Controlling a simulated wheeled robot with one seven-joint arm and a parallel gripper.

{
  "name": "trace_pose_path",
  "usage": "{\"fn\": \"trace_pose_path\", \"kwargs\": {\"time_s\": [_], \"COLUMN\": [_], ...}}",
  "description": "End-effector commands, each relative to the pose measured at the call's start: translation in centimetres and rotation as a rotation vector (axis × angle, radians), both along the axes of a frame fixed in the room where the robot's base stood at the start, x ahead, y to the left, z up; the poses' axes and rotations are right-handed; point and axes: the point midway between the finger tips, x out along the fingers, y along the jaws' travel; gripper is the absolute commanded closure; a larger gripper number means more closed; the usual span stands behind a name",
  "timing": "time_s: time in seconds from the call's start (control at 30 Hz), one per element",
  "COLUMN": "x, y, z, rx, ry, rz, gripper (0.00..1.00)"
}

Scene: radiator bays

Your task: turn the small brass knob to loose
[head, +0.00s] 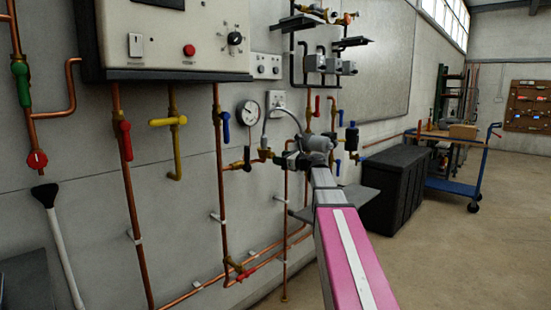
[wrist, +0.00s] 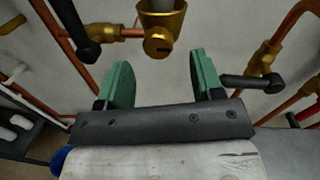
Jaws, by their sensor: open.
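The small brass knob (wrist: 158,45) shows in the wrist view as a round face with a dark slot, below a wider brass body (wrist: 162,17) with a grey hose end in it. My gripper (wrist: 160,80) is open, with a green finger on each side and nothing between them. The knob lies just beyond the fingertips, roughly centred in the gap, and I see no contact. In the head view my arm reaches the pipework by the braided hose (head: 284,109). The knob is too small and covered there to make out.
A black lever (wrist: 85,40) is left of the fingers, and another black lever (wrist: 250,82) lies close to the right finger. Copper pipes and brass fittings (wrist: 270,52) flank both sides. A gauge (head: 248,113) is on the wall. A dark chest (head: 398,185) stands to the right.

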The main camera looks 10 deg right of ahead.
Motion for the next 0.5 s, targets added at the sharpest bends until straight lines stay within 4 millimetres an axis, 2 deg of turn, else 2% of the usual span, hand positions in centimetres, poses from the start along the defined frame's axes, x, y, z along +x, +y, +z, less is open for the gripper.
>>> {"fn": "trace_pose_path", "kwargs": {"time_s": [0.03, 0.2, 0.5], "x": [0.9, 2.3, 2.8], "y": [0.6, 1.9, 2.6], "z": [0.0, 0.0, 0.0], "rx": [0.0, -0.001, -0.001], "ry": [0.0, -0.001, 0.0], "rz": [0.0, 0.0, -0.001], "gripper": [0.39, 0.39, 0.39]}}
